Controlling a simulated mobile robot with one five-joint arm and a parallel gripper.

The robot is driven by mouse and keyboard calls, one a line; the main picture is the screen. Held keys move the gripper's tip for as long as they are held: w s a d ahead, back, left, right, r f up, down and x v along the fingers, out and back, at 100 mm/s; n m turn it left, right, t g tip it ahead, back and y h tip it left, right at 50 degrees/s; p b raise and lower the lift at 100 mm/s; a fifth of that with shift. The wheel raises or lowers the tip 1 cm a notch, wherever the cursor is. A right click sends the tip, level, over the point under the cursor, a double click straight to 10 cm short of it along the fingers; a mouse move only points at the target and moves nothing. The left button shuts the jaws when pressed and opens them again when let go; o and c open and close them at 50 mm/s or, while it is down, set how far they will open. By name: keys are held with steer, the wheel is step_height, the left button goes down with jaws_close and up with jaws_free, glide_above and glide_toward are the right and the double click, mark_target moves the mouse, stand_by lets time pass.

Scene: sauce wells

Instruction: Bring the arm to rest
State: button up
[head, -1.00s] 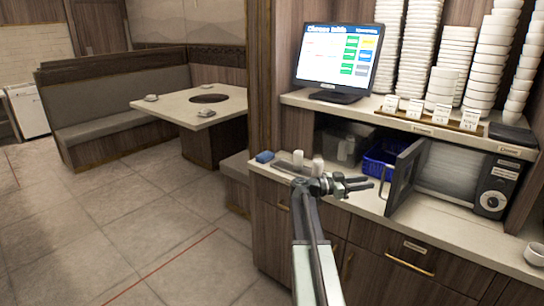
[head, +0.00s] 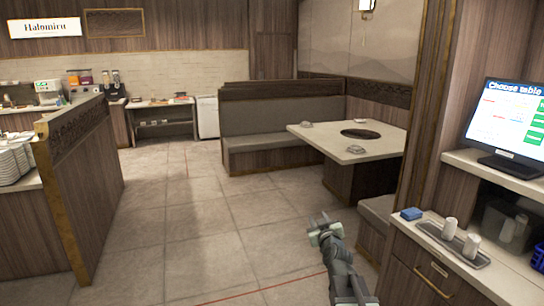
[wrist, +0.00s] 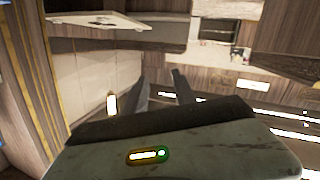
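My arm reaches up from the bottom of the head view, and my gripper (head: 322,222) is at its end, over the tiled floor in front of the booth. In the wrist view the two dark fingers of my gripper (wrist: 160,84) stand apart with nothing between them. The gripper touches nothing that I can see.
A booth table (head: 350,142) stands behind. A wooden partition (head: 85,185) is at the left. The floor (head: 190,220) between is clear.

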steer(key=s+a+f+n+g+y, duration=0.1)
steer(key=s+a+f+g, duration=0.25)
steer(key=f, duration=0.25)
steer(key=s+a+f+g+y, duration=0.1)
steer(key=s+a+f+g, duration=0.15)
steer(key=s+f, duration=0.25)
steer(key=s+d+f+m+g+h, duration=0.1)
steer(key=s+f+g, duration=0.3)
steer(key=s, duration=0.6)
steer(key=s+d+f+m+g+h, duration=0.1)
steer(key=s+d+f+m+g, duration=0.3)
steer(key=s, duration=0.6)
steer(key=f+g, duration=0.1)
steer(key=g, duration=0.1)
steer(key=shift+d+f+g+h, duration=0.2)
steer(key=shift+f+g+h, duration=0.1)
steer(key=shift+h, duration=0.1)
steer(key=shift+w, duration=0.1)
